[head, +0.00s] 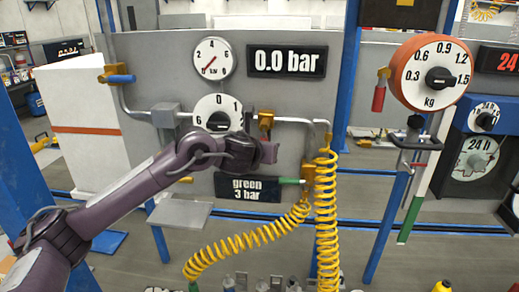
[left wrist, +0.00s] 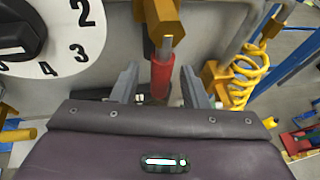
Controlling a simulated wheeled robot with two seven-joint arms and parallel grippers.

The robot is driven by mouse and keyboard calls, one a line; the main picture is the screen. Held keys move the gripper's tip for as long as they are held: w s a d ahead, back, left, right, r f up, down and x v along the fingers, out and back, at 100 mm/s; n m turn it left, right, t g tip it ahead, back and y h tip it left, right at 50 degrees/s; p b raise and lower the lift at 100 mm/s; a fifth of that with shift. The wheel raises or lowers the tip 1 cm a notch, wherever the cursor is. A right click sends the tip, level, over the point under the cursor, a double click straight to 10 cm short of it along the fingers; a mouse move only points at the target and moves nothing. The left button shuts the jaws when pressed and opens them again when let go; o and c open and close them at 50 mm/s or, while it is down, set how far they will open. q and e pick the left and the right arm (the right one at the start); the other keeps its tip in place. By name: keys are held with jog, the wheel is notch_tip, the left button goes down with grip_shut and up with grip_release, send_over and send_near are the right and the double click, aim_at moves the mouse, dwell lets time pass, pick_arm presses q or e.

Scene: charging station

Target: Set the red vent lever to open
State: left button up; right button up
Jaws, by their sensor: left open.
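The red vent lever (left wrist: 162,77) hangs down from a brass valve (left wrist: 160,17) in the left wrist view. My left gripper (left wrist: 160,88) is open, with one finger on each side of the lever; gaps show on both sides and I see no contact. In the head view the brass valve (head: 266,119) sits on the grey pipe right of the numbered dial (head: 218,113). My left gripper (head: 268,152) is just below that valve and hides its lever. The display (head: 287,61) reads 0.0 bar. My right gripper is not in view.
A blue lever (head: 121,79) is at upper left and a green lever (head: 291,181) is below my gripper. A yellow coiled hose (head: 327,215) hangs to the right. Another red handle (head: 378,98) hangs beside the orange kg dial (head: 431,72). A small shelf (head: 181,213) juts out at lower left.

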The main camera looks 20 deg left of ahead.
pick_arm(q)
jog(key=v, duration=0.6)
jog(key=shift+s, duration=0.35)
jog(key=shift+r, duration=0.15)
